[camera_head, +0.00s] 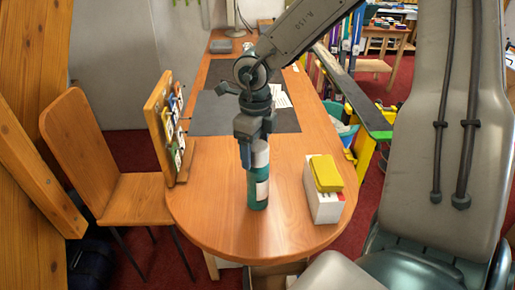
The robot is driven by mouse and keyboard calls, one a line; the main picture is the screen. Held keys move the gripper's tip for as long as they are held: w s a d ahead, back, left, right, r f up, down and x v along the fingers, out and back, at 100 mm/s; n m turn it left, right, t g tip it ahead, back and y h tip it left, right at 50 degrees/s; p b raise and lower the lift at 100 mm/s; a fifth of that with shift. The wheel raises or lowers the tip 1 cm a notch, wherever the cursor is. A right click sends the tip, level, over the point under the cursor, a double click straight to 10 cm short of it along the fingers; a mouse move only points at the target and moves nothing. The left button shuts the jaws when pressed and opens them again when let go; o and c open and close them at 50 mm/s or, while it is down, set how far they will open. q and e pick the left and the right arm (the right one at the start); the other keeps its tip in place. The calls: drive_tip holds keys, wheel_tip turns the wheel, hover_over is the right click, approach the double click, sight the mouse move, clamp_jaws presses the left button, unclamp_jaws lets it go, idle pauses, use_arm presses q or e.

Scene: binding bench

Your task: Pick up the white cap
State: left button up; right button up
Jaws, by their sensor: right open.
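A green bottle (257,201) with a white label stands upright near the front of the wooden table. Its pale upper part (261,158), which looks like the white cap, shows just under my right gripper. My right gripper (247,156) points down at the bottle's top with its jaws open. One finger hangs beside the pale top on its left, and the gripper hides the very top. I cannot tell whether the fingers touch it. My left gripper is not in view.
A white box (323,200) with a yellow item (326,173) on top stands to the right of the bottle. A wooden board with pictures (158,115) stands at the table's left edge. A dark mat (213,118) lies behind. The front tabletop is clear.

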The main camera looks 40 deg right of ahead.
sight(258, 146)
drive_tip(key=shift+s+a+r, duration=0.1)
drive_tip(key=shift+s, duration=0.05)
drive_tip(key=shift+c, duration=0.6)
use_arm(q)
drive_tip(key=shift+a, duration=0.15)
use_arm(e)
drive_tip(key=c, duration=0.9)
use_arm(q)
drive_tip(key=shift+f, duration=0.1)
